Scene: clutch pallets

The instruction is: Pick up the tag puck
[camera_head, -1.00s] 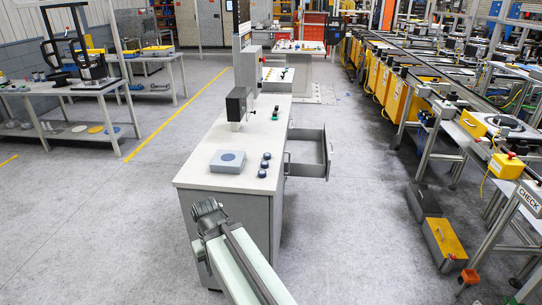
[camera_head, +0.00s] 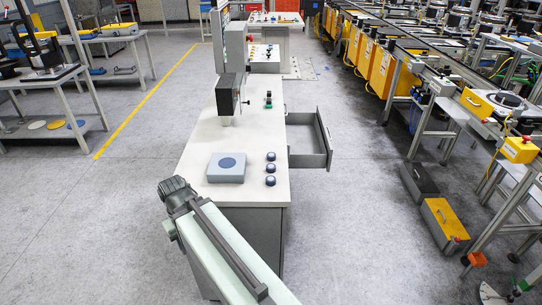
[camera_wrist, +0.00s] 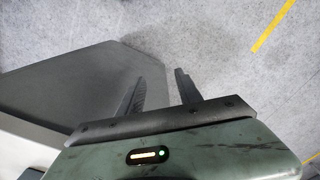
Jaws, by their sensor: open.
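Three small dark round pucks stand in a row on the white bench top (camera_head: 220,140), right of a grey-blue block: the far puck (camera_head: 271,156), the middle puck (camera_head: 271,168) and the near puck (camera_head: 270,181). I cannot tell which is the tag puck. The block (camera_head: 226,167) has a darker blue disc on its top. In the wrist view my gripper (camera_wrist: 160,74) is open and empty, with its two dark fingers apart over the grey floor. No puck shows in that view. In the head view my arm reaches past the bench's front left corner.
A drawer (camera_head: 313,140) stands open on the bench's right side. A dark upright device (camera_head: 227,94) and a small green-and-black item (camera_head: 268,101) stand farther back on the bench. A conveyor line is at right, with a yellow box (camera_head: 443,220) on the floor. The left aisle is clear.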

